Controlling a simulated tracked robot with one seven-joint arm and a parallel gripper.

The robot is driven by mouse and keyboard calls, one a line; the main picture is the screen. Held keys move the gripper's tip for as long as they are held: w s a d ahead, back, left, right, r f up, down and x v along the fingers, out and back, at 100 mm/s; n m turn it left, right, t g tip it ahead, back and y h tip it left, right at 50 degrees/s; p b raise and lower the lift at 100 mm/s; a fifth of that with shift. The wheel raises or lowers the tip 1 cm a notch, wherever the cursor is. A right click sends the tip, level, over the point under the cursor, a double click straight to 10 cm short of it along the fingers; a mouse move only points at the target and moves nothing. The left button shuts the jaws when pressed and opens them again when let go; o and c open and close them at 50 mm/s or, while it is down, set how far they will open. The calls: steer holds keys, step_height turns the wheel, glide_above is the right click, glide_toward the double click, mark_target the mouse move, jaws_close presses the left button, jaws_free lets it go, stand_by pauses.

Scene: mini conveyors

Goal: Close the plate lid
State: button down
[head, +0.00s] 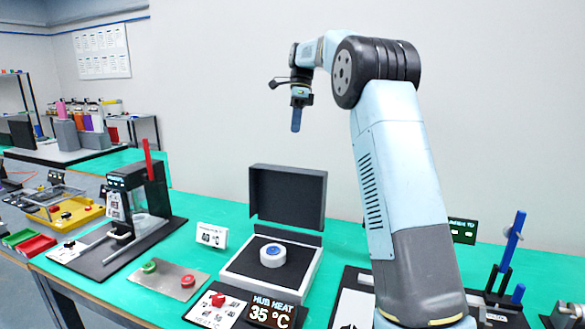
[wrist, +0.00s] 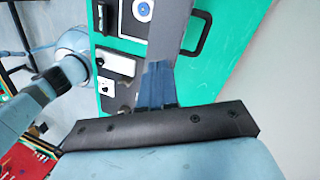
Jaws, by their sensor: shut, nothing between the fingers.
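The plate lid (head: 288,196) is a dark grey panel standing raised at the back of the heating plate (head: 242,272). The plate is a low light-framed box with a dark top. A white round hub (head: 273,258) with a blue centre sits on it and also shows in the wrist view (wrist: 142,11). My gripper (head: 296,128) has blue fingers pointing down, high above and behind the lid, apart from it. Its fingers (wrist: 157,78) are shut and empty. In the wrist view a grey strip, seemingly the lid (wrist: 171,28), lies beyond the fingertips.
A display (head: 270,312) reads HUB HEAT 35 °C, beside a red button (head: 218,299). A white card (head: 212,236) reads 40 °C. A black press-like machine (head: 130,200) stands left. My arm rises to the right of the plate. The air above the plate is clear.

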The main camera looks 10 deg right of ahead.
steer(key=w+d+f+m+g, duration=0.2)
steer(key=w+f+m, duration=0.2)
steer(key=w+f, duration=0.25)
steer(key=a+x, duration=0.1)
steer(key=x, duration=0.8)
steer(key=shift+w+f+y, duration=0.2)
steer(key=shift+f+y, duration=0.05)
steer(key=shift+y, duration=0.05)
